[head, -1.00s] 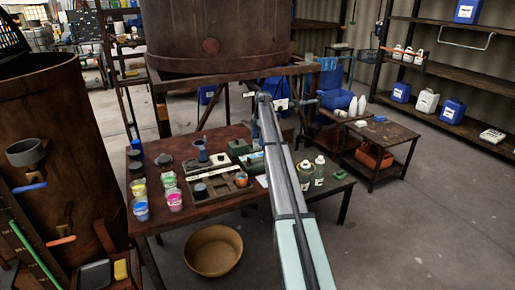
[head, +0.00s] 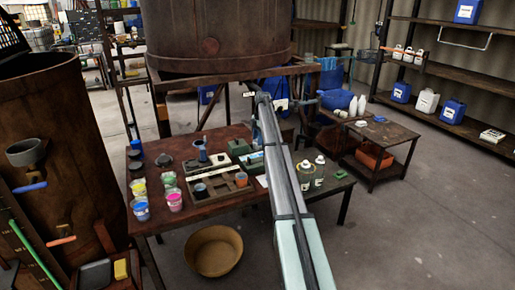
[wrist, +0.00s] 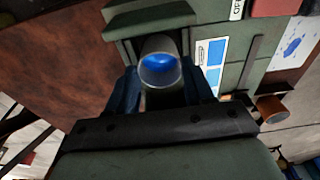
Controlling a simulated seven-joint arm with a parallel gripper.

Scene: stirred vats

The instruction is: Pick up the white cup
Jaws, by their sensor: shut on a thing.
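The white cup (wrist: 160,70) shows in the wrist view as a pale, greyish cup with a bright blue inside. Its round rim faces the camera. My gripper (wrist: 160,88) has one dark finger on each side of it and is shut on it. In the head view my arm reaches over the table toward the big vat, and the fingertips and held cup are too small to make out.
A green machine (wrist: 232,50) with labels is close behind the cup, and an orange cup (wrist: 271,108) is at its right. The brown table (head: 190,225) holds paint cups, including a pink one (head: 174,201). A large vat (head: 215,35) stands behind.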

